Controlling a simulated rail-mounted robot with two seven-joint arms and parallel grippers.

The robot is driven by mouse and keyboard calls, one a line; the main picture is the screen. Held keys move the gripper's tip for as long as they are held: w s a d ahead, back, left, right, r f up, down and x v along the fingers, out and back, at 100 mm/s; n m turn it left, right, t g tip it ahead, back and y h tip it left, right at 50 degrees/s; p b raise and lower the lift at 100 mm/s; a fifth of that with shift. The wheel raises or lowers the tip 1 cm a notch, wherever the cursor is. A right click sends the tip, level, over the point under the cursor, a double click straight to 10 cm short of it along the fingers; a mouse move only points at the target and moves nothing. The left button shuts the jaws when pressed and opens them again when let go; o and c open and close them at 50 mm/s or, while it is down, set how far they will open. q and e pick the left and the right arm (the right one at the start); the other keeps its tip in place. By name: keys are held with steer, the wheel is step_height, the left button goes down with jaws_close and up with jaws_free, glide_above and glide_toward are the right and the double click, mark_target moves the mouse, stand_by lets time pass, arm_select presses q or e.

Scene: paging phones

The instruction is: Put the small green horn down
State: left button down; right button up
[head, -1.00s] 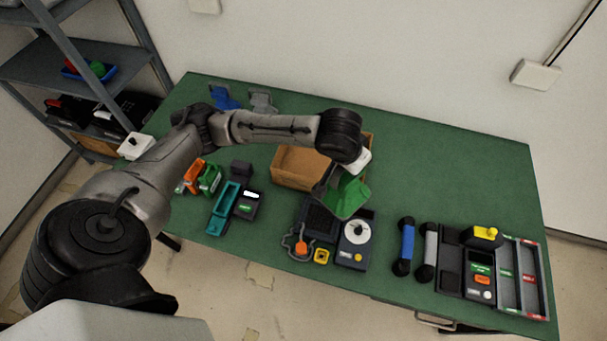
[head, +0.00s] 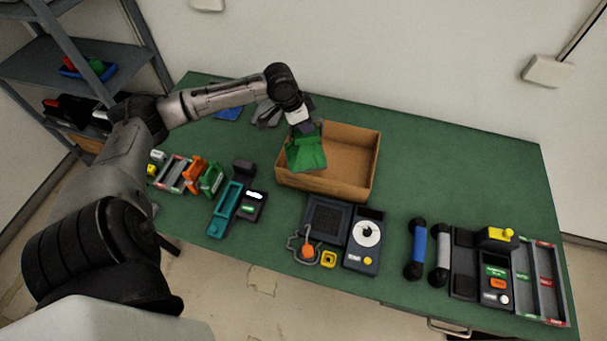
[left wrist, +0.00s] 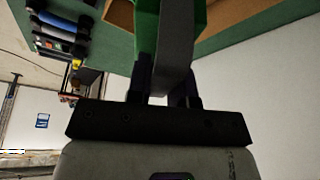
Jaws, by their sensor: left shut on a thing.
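The small green horn (head: 307,152) is in my left gripper (head: 302,130), which is shut on it. In the head view, the horn is in front of the left side of the open cardboard box (head: 348,164). I cannot tell whether it is over the box or touching it. In the left wrist view, the green horn (left wrist: 199,14) shows at the top, beyond the gripper (left wrist: 165,85), with a grey part between the fingers. My right gripper is not in view.
A desk phone base (head: 362,245) stands front centre on the green table (head: 450,160). A blue handset (head: 415,248) and a grey handset (head: 440,255) lie to its right. A teal holder (head: 226,208) and orange and green pieces are left of the box. Blue and grey stands are at the back.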

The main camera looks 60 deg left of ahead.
arm_select(q)
steer(key=shift+w+a+r+m+h, duration=0.15)
steer(key=shift+w+a+r+m, duration=0.05)
steer(key=shift+a+m, duration=0.35)
steer(key=shift+w+a+r+m+h, duration=0.15)
steer(key=shift+a+m, duration=0.35)
steer(key=shift+m, duration=0.05)
steer(key=f+m, duration=0.1)
steer(key=f, duration=0.3)
steer(key=a+f+m, duration=0.1)
steer(key=f, duration=0.3)
steer(key=f+m+g+h, duration=0.1)
steer(key=f, duration=0.3)
steer(key=shift+w+a+f, duration=0.1)
steer(key=shift+w+a, duration=0.25)
steer(key=shift+w, duration=0.05)
steer(key=shift+f, duration=2.5)
steer(key=c, duration=1)
jaws_free()
